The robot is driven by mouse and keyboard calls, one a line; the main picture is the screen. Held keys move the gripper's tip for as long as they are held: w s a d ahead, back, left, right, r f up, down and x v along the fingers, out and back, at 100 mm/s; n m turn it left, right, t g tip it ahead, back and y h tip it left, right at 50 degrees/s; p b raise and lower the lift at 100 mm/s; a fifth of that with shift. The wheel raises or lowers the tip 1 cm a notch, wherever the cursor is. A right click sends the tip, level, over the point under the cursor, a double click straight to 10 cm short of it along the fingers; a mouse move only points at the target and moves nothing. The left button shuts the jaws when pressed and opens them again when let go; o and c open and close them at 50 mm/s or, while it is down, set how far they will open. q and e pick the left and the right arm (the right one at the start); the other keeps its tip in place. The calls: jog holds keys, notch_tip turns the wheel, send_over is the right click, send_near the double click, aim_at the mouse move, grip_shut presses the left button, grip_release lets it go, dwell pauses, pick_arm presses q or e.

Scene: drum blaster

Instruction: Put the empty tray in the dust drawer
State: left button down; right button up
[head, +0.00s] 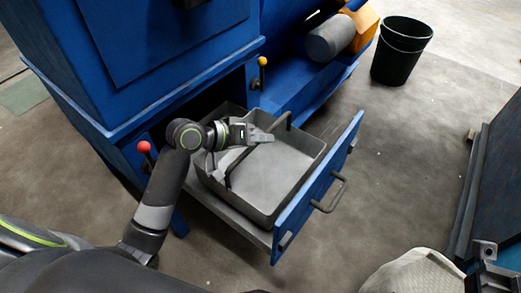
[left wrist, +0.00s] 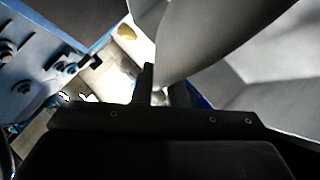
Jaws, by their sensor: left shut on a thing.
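The grey metal tray (head: 285,170) sits in the pulled-out drawer (head: 318,190) of the blue machine. It is open-topped, its visible floor is bare, and a dark bail handle (head: 286,122) arches over it. My left gripper (head: 262,137) is over the tray and shut on the handle's bar; the fingers hide the exact contact. My forearm and wrist cover the tray's left rear corner. I cannot tell whether the tray rests fully on the drawer's floor. In the left wrist view, pale metal surfaces (left wrist: 215,45) fill the upper right and the grip is mostly dark. My right gripper is not seen.
The drawer's blue front has a bar handle (head: 330,195). A red-knobbed lever (head: 145,148) and a yellow-knobbed lever (head: 262,65) flank the opening. A black bucket (head: 400,50) stands at the back right. A pale sack-like thing (head: 415,275) is at bottom right. The floor right of the drawer is clear.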

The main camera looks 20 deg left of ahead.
pick_arm(q)
notch_tip(320, 180, down, 3)
jog(key=shift+r+b, duration=0.1)
jog(key=shift+b, duration=0.45)
jog(key=c, duration=1.9)
grip_release()
jog(key=shift+f, duration=0.3)
jog(key=o, duration=0.4)
jog(key=shift+o, duration=0.2)
jog(key=shift+r, duration=0.1)
